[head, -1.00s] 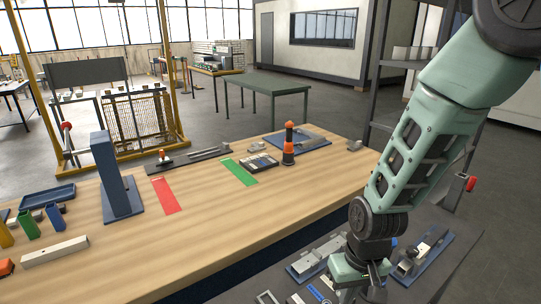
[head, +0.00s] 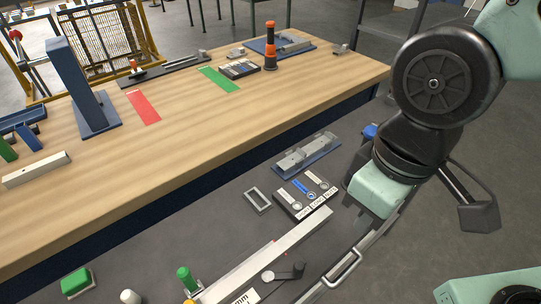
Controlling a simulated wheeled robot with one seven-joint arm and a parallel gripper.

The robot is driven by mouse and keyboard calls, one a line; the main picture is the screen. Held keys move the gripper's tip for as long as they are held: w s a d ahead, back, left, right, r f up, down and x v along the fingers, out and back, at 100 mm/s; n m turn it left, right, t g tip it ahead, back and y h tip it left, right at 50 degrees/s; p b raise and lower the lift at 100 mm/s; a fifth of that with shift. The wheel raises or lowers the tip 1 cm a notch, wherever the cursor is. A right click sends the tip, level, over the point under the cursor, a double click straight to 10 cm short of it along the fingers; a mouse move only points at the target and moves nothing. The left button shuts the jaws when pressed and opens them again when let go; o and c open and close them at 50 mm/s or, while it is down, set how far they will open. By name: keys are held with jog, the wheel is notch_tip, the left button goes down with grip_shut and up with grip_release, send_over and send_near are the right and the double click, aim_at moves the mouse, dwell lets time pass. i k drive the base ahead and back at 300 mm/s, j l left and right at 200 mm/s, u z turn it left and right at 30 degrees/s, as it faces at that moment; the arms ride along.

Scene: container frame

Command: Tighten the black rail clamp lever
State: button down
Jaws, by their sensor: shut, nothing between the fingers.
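A black lever (head: 286,272) with rounded ends lies low on the grey work surface, beside a long silver rail (head: 275,252). It appears to be the rail clamp lever; how tight it is cannot be told. A white label with dark print lies just in front of it. My gripper (head: 367,212) hangs at the end of my arm, right of and beyond the lever, clearly apart from it. It is shut and empty, its fingertips mostly hidden below its pale green body.
A black tray with labelled tools (head: 307,196), a metal frame (head: 257,200) and a blue-based fixture (head: 307,155) lie beyond the rail. A green knob (head: 187,277) stands at the rail's near end. A metal handle bar (head: 340,270) runs along the right edge. A wooden bench (head: 190,130) stands behind.

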aim_at(268, 277)
jog(key=i+u, duration=0.1)
jog(key=u, duration=0.6)
jog(key=k+j+u, duration=0.15)
jog(key=k+u, duration=0.3)
jog(key=k, duration=0.1)
